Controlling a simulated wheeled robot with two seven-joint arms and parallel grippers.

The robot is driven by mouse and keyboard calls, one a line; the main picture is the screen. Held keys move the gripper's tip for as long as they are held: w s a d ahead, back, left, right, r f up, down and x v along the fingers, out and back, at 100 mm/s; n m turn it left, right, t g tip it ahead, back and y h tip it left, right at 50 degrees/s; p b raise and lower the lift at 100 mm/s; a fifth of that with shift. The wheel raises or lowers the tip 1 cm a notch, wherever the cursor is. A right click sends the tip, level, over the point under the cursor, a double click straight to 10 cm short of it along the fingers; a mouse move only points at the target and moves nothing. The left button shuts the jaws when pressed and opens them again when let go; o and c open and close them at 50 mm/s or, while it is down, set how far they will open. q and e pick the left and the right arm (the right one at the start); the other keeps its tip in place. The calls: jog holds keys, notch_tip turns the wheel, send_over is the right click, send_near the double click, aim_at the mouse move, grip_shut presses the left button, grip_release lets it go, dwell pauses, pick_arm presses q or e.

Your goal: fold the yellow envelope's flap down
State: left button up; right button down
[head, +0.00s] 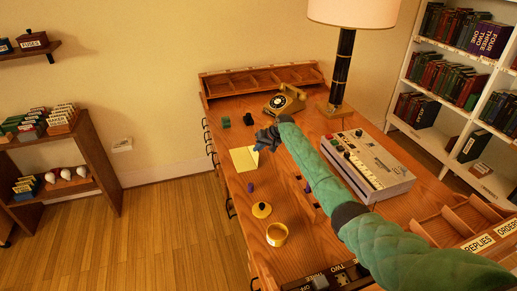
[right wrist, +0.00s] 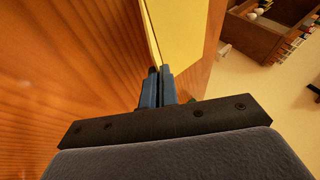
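The yellow envelope (head: 242,160) lies on the wooden desk, left of the middle, near its left edge. A paler piece, its flap, seems to stand up at its right side, beside my right gripper (head: 266,140). In the right wrist view the envelope (right wrist: 187,30) fills the top middle. My right gripper's blue fingers (right wrist: 159,72) are close together, with a thin edge of the flap (right wrist: 152,35) running in between the tips. The fingers hide the flap's end. My left gripper is in neither view.
A gold telephone (head: 284,101) and a lamp (head: 342,70) stand at the back. A grey machine (head: 367,165) is to the right of my arm.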

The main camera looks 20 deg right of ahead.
jog(key=shift+r, duration=0.1)
